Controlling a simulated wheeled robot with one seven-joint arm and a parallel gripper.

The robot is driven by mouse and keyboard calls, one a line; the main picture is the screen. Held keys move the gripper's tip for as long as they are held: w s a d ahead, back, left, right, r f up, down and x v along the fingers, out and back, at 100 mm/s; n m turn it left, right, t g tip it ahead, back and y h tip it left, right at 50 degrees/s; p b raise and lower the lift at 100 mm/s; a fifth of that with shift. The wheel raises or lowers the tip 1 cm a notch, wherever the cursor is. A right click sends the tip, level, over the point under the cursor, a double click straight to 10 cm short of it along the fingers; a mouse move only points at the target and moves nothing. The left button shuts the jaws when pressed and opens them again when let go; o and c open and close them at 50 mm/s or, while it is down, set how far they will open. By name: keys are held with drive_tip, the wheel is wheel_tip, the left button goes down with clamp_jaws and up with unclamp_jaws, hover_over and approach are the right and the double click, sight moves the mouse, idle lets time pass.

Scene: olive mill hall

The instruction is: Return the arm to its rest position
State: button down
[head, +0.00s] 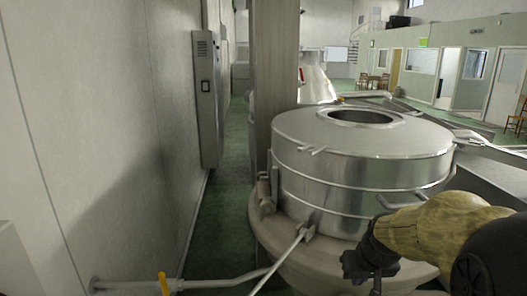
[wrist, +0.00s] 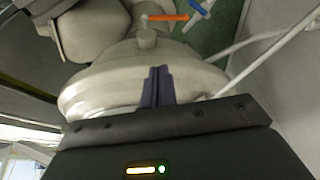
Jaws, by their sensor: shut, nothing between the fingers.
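My gripper (head: 376,284) shows at the lower right of the head view, at the end of my arm, in front of the large steel vessel (head: 345,165). Its fingers are partly cut off by the lower frame edge there. In the wrist view my gripper (wrist: 158,72) has its two dark fingers together, with nothing between them. Beyond the fingers is a pale rounded base (wrist: 90,92). I cannot tell the exact gap between the gripper and the vessel.
A pale wall (head: 100,120) with a grey cabinet (head: 207,95) runs along the left. A square column (head: 275,60) stands behind the vessel. Pipes run low, with an orange handle (head: 164,284). A green floor strip (head: 222,200) lies clear between wall and vessel.

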drive_tip(key=s+a+f+g, duration=0.1)
drive_tip(key=s+a+f, duration=0.2)
drive_tip(key=s, duration=0.3)
drive_tip(key=s+a+f, duration=0.4)
drive_tip(key=s+f, duration=0.1)
drive_tip(key=s, duration=0.1)
drive_tip(key=shift+f+g, duration=0.3)
drive_tip(key=shift+g, duration=0.1)
